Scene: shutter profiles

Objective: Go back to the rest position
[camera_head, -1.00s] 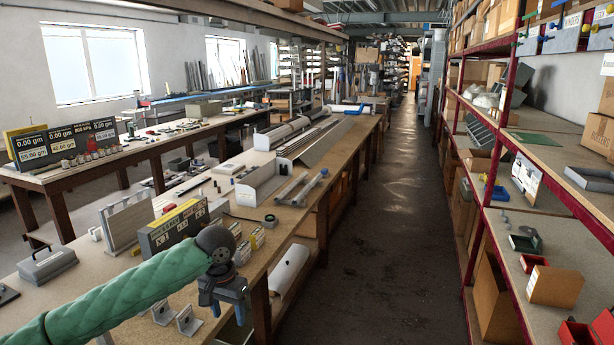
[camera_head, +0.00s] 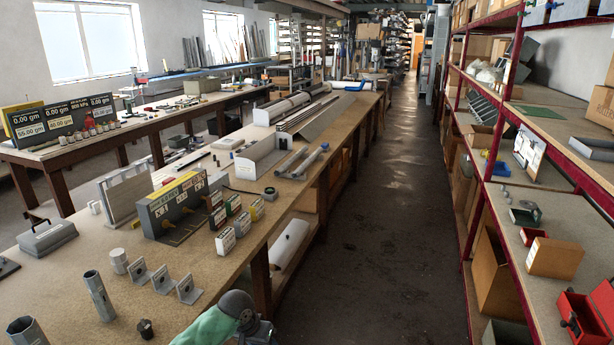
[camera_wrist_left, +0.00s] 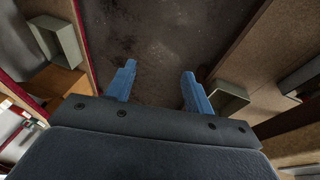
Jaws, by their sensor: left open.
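My left gripper shows in the left wrist view (camera_wrist_left: 159,84) with its two blue fingers apart and nothing between them. The dark floor (camera_wrist_left: 150,35) lies beyond the fingertips. In the head view only my green-sleeved left arm and dark wrist show, at the bottom edge right of the near workbench (camera_head: 215,275); the fingers are mostly cut off there. My right gripper is in neither view.
The bench's near end holds metal tubes (camera_head: 98,295), angle brackets (camera_head: 162,280), small boxes (camera_head: 226,241) and a yellow-topped display box (camera_head: 172,205). A red-framed shelf (camera_head: 482,190) stands right. The aisle floor (camera_head: 380,230) between is clear.

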